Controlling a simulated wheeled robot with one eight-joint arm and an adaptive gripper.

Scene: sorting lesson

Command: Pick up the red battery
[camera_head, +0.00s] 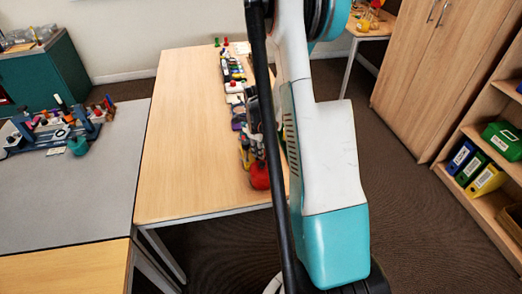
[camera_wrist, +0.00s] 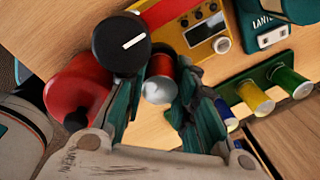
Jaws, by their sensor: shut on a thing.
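The red battery (camera_wrist: 160,69) is in the wrist view, a short red cylinder with a silver round end facing the camera. It sits between the teal fingers of my gripper (camera_wrist: 160,92), which are shut on it. A black round knob with a white line, in front of it, hides part of its left side. In the head view my arm covers much of the table's right side, and I cannot make out the battery there.
A red rounded object (camera_wrist: 72,88) is close left of the fingers. A yellow-and-red device (camera_wrist: 200,35) lies beyond the battery. A green holder (camera_wrist: 262,72) carries coloured cylinders at right, near a teal lantern box (camera_wrist: 266,30). The wooden table's (camera_head: 185,130) left half is clear.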

